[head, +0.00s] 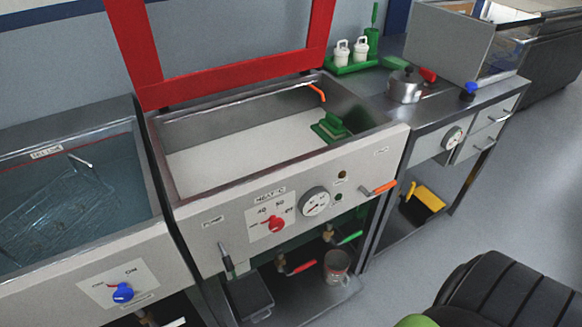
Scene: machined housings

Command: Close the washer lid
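The washer (240,200) is an open metal tank with a pale flat bottom, in the middle of the head view. Its lid (222,84) is a red frame around a see-through pane. The lid stands raised along the tank's back edge, and its top is cut off by the picture. An orange handle (317,92) is at the tank's back right corner. A green block (331,128) lies inside at the right. The front panel carries a red knob (277,224) and a gauge (315,202). Neither of my grippers is in view.
At left is a tank of bluish liquid with a wire basket (55,205). At right, a counter holds a metal pot (405,86) and a green tray (352,68) with white containers. An orange-handled lever (379,188) sticks out in front.

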